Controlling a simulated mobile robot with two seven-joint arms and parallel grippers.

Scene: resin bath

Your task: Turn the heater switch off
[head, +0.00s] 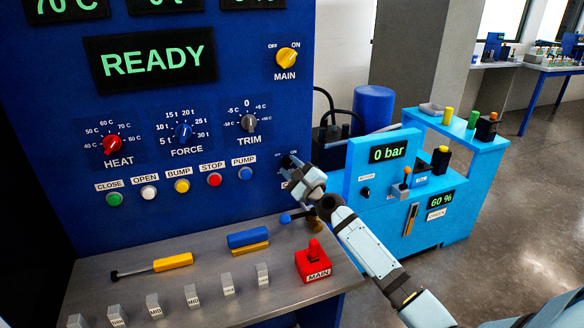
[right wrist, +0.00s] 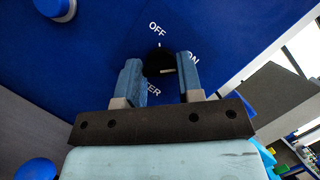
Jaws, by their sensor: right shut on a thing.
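The heater switch (right wrist: 158,60) is a small black knob on the blue panel (right wrist: 100,45), seen in the right wrist view. My right gripper (right wrist: 163,78) is shut on the knob, one blue finger on each side. In the head view my right gripper (head: 291,163) is at the panel's lower right and hides the switch. My left gripper is not in view.
The yellow MAIN knob (head: 287,57) is above. The blue PUMP button (head: 245,173) is just left of the gripper. A red MAIN block (head: 314,262) and a blue-and-yellow block (head: 248,239) are on the grey shelf (head: 205,265). A light blue machine (head: 360,170) stands right.

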